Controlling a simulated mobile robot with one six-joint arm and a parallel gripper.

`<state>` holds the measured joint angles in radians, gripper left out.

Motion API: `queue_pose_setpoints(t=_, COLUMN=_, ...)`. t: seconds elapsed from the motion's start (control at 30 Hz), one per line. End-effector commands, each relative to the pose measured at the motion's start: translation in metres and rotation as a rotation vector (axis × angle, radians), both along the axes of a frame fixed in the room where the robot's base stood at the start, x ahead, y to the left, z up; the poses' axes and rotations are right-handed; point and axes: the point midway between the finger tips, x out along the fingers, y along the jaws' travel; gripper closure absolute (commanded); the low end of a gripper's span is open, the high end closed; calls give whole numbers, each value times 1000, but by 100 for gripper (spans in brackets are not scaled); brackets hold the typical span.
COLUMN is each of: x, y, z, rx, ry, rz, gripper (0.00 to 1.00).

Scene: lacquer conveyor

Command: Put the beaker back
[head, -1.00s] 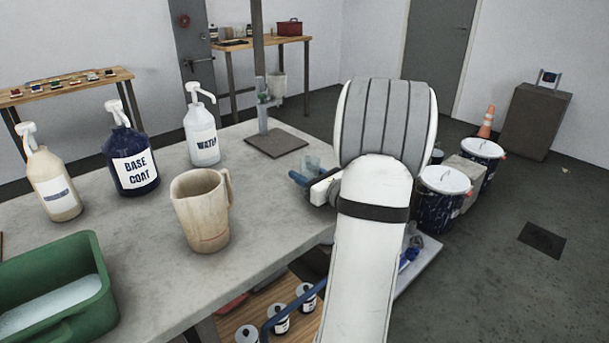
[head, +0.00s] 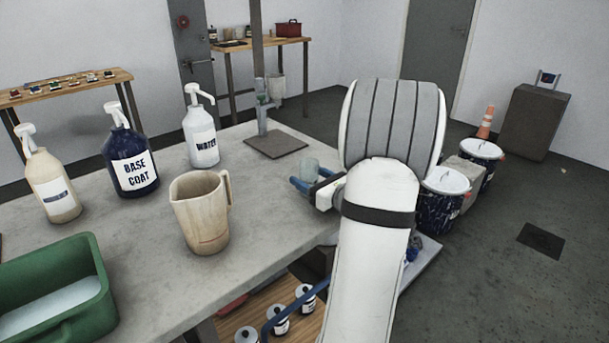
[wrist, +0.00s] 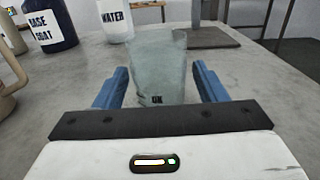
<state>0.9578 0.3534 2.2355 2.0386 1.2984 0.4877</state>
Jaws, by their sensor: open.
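The beaker (wrist: 160,70) is a clear greyish glass cup with small dark marking near its base. It stands upright on the grey table, and in the wrist view it shows between the two blue fingers of my gripper (wrist: 160,90). The fingers are apart, with a visible gap on each side of the glass.
On the table (head: 130,240) stand a beige jug (head: 202,215), a WATER pump bottle (head: 200,135), a BASE COAT bottle (head: 131,165), a cream bottle (head: 52,185) and a green tub (head: 90,290). A stand with a dark base plate (head: 275,145) is behind the beaker.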

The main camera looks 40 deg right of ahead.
Motion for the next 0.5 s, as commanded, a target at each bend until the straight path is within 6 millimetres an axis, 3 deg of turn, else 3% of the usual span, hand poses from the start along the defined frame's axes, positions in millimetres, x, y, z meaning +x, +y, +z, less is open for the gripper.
queue_pose_setpoints(t=0.3, x=-70, y=-6, z=1, rx=1, ry=0, rz=-5, gripper=35)
queue_pose_setpoints(t=0.5, x=-94, y=-7, z=0, rx=0, ry=0, rz=-1, gripper=35)
